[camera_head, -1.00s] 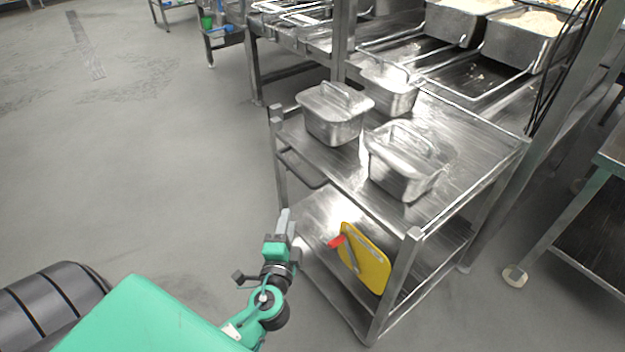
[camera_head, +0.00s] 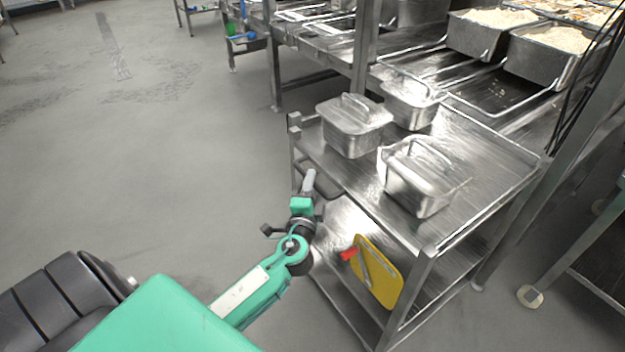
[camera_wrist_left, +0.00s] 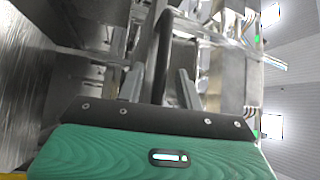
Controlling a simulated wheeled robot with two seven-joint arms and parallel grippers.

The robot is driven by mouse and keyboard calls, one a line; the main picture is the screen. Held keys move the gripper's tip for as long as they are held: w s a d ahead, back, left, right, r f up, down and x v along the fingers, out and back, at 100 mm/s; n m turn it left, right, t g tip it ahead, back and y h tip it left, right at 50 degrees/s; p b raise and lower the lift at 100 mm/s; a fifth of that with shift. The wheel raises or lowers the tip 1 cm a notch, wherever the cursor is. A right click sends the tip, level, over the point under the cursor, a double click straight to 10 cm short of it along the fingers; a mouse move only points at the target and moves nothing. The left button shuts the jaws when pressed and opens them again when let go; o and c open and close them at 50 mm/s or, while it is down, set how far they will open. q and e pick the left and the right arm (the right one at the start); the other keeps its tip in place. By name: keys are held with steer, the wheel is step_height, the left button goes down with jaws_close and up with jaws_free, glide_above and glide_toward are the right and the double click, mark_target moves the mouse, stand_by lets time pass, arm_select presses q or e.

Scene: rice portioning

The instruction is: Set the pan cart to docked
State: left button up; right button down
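The steel pan cart (camera_head: 455,225) stands at centre right, its far side close against the steel counter (camera_head: 480,90); I cannot tell whether they touch. Several lidded steel pans, one of them the near pan (camera_head: 419,180), sit on its top shelf. A dark handle bar (camera_head: 330,192) is on its left end, partly hidden by my gripper. My left gripper (camera_head: 309,180) is at this handle. In the left wrist view, its two fingers (camera_wrist_left: 160,86) stand apart with a dark bar (camera_wrist_left: 158,45) between them, and gaps show beside the bar. My right gripper is out of view.
A yellow board (camera_head: 378,275) and a red-handled tool (camera_head: 350,253) are on the cart's lower shelf. Open rice pans (camera_head: 545,60) stand on the counter. Another steel table (camera_head: 600,270) is at the right. The floor (camera_head: 150,170) at the left is clear.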

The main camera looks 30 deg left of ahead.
arm_select(q)
steer(key=shift+w+a+r, duration=0.1)
steer(key=shift+w+a, duration=0.2)
steer(key=shift+w, duration=0.3)
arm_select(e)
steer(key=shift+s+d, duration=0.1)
arm_select(q)
jaws_close()
